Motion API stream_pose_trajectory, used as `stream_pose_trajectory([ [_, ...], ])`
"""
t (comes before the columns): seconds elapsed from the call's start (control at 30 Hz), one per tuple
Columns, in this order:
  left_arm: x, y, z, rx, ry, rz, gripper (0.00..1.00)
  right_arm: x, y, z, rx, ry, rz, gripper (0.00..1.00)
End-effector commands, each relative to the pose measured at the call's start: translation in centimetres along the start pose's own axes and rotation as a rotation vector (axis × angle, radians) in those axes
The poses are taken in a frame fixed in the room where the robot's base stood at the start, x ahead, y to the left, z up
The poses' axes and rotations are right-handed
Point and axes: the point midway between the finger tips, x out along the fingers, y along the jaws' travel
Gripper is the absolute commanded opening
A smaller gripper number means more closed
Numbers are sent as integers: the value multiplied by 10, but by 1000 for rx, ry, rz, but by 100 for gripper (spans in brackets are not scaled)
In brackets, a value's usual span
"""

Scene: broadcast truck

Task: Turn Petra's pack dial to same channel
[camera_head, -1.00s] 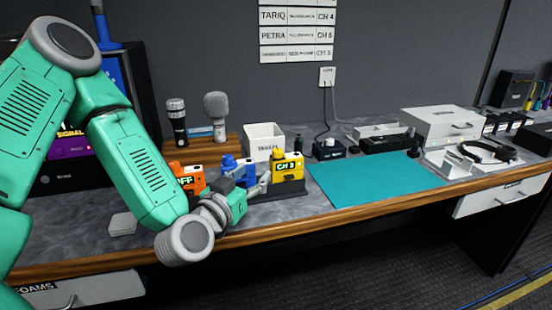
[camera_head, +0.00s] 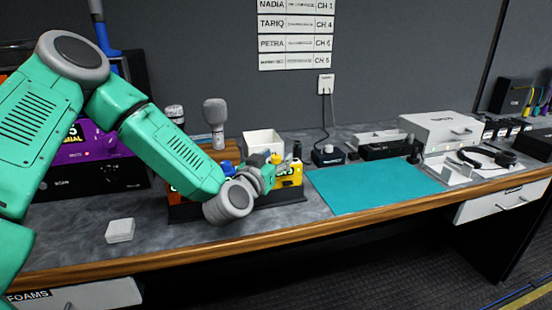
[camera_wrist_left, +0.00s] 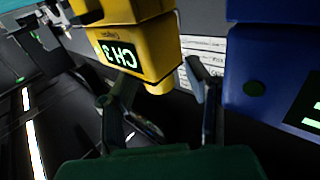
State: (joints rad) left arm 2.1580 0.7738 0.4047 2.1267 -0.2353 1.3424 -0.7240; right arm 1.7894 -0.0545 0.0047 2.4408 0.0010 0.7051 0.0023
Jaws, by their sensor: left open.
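The yellow pack (camera_head: 292,178) stands in a dark rack on the bench. In the left wrist view the yellow pack (camera_wrist_left: 140,42) shows a green "CH 3" display, upside down, with a yellow knob (camera_wrist_left: 161,86) at its end. My left gripper (camera_head: 276,170) is at the pack's front. In the wrist view my left gripper (camera_wrist_left: 165,95) is open, its fingers apart near the knob; I cannot tell if they touch it. The wall chart (camera_head: 296,35) lists Petra at CH 6. Which pack is Petra's is not readable. My right gripper is out of view.
The blue pack (camera_wrist_left: 275,65) stands close beside the yellow one, near a finger. A white bin (camera_head: 263,143) and a grey microphone (camera_head: 215,120) stand behind. The teal mat (camera_head: 375,184) to the right is clear.

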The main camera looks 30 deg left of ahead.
Motion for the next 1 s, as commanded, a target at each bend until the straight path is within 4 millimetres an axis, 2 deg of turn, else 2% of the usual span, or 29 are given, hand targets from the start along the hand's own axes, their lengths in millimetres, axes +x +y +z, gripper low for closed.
stream_pose_trajectory([
  [0.03, 0, 0, 0, 0, 0, 0, 43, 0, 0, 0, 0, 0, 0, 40],
  [0.1, 0, 0, 0, 0, 0, 0, 19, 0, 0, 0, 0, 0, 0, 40],
  [0.17, 0, -1, 0, -1, 0, 0, 0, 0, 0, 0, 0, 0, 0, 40],
  [0.77, 0, -1, 1, 0, -1, -41, 0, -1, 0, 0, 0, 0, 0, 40],
  [1.0, 0, 0, 1, 2, -2, -110, 0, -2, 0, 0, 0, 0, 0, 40],
])
